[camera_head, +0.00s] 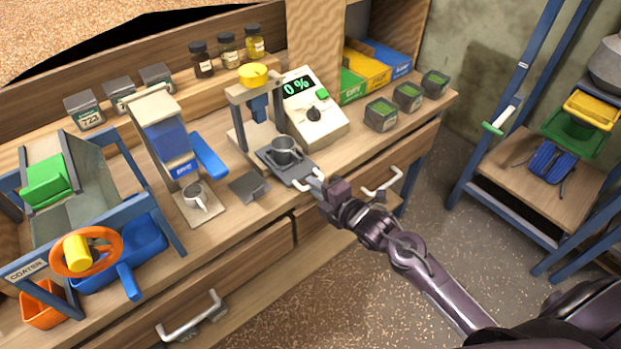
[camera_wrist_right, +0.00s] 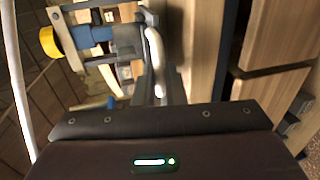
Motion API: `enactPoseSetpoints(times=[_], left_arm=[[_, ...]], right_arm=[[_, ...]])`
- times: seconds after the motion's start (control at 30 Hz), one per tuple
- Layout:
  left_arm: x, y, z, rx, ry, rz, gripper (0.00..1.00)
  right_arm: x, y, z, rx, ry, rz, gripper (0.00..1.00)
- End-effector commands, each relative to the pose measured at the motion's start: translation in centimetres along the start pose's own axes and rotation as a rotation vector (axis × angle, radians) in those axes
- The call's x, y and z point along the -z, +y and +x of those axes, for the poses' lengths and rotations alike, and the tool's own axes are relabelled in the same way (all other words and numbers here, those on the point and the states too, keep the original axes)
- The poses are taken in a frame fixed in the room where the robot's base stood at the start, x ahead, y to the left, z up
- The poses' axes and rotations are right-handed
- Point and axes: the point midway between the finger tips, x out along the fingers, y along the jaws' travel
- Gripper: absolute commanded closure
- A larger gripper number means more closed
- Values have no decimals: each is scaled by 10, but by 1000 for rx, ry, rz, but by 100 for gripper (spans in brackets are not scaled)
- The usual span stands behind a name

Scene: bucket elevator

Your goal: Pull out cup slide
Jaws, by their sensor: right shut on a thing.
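The cup slide (camera_head: 290,174) is a dark grey plate with a light grey handle at its front end. It lies on the bench below a grey frame with a yellow-topped blue plunger (camera_head: 257,104). A grey metal cup (camera_head: 284,150) stands upright on the slide. My right gripper (camera_head: 322,187) is shut on the slide's handle at the bench's front edge. My left gripper is not in view.
A white meter reading 0 % (camera_head: 318,113) stands right of the frame. Drawer handles (camera_head: 383,181) stick out below the bench edge. A blue shelf rack (camera_head: 540,170) stands at right.

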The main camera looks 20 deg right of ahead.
Motion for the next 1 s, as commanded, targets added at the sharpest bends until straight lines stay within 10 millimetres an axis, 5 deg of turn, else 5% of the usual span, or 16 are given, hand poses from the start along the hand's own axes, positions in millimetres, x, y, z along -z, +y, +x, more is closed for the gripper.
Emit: enactPoseSetpoints(times=[0.27, 0.3, 0.43, 0.77, 1.0], left_arm=[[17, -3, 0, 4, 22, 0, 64], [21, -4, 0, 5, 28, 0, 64], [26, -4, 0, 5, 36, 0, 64], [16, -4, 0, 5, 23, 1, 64], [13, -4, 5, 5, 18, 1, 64]], right_arm=[[1, -1, 0, 0, 2, 0, 100], [1, 0, 0, 0, 2, 0, 86], [1, 0, 0, 0, 2, 0, 69], [0, 0, -3, -1, 1, -1, 68], [0, -3, -36, 3, 2, -2, 68]])
